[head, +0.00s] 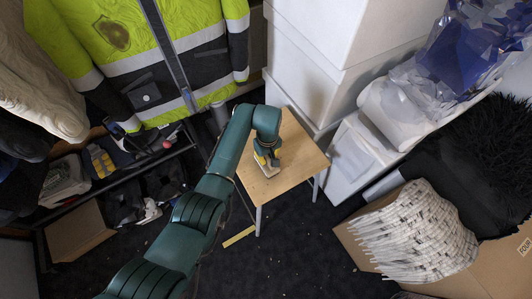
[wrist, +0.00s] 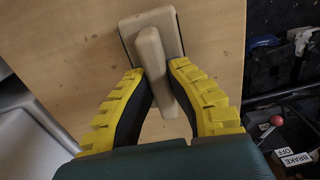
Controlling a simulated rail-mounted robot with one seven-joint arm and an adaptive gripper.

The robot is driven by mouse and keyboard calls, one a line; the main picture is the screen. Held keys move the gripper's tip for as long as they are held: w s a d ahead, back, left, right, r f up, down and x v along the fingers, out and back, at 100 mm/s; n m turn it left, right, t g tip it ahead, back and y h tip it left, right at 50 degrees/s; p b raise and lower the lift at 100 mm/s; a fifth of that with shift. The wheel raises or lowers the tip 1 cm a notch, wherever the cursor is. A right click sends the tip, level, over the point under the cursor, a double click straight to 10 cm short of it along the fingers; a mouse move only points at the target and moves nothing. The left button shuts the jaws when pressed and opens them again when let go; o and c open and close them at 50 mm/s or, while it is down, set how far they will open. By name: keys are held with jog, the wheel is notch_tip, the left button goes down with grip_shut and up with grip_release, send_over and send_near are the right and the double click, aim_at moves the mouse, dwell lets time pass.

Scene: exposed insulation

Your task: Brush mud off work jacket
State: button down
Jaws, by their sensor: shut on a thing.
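The work jacket (head: 185,45) hangs at the upper left in the head view, bright yellow-green with grey bands and dark lower panels. A brown mud patch (head: 113,33) shows on its chest. A brush (wrist: 155,50) with a beige upright handle and a flat base rests on the small wooden table (head: 302,158). In the head view the brush (head: 268,166) is partly hidden by my gripper (head: 266,154). In the wrist view my gripper's yellow fingers (wrist: 155,82) are shut on the handle from both sides. The bristles are hidden.
White boxes (head: 335,50) stand close behind the table. A low dark shelf (head: 120,170) with clutter is at left. An open cardboard box (head: 365,255) with insulation (head: 415,235) is at right. Dark floor around the table's front is mostly clear.

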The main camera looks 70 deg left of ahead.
jog(key=shift+w+a+r+p, duration=0.1)
jog(key=shift+a+r+p, duration=0.05)
jog(key=shift+r+p, duration=2.35)
jog(key=shift+r, duration=0.3)
